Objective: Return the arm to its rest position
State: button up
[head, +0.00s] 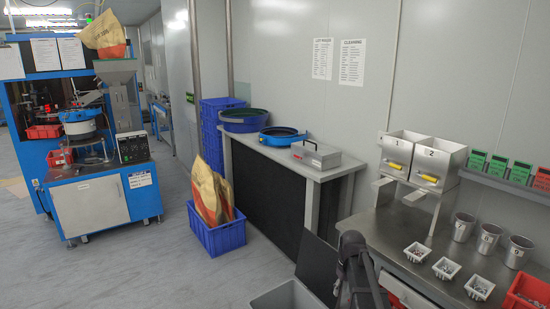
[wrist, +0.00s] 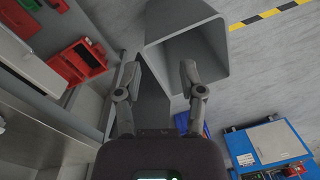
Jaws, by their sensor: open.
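My gripper (wrist: 160,78) shows in the wrist view with its two fingers spread apart and nothing between them. Beyond the fingers is the open grey bin (wrist: 228,40) on the floor. In the head view, part of my dark arm rises at the bottom, right of centre, beside the steel workbench (head: 385,232). The fingertips cannot be made out in the head view.
The grey bin (head: 290,297) stands at the bottom edge. White trays (head: 417,252), metal cups (head: 463,227) and a red bin (head: 528,292) are on the workbench. Two numbered hoppers (head: 435,163) stand behind. A blue crate (head: 217,234) and machine (head: 85,200) are left; floor between is clear.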

jog(key=s+a+f+m, duration=0.1)
jog(key=s+a, duration=0.4)
jog(key=s, duration=1.1)
jog(key=shift+m+t+h+b, duration=0.3)
jog(key=shift+m+b, duration=0.15)
jog(key=shift+m, duration=0.35)
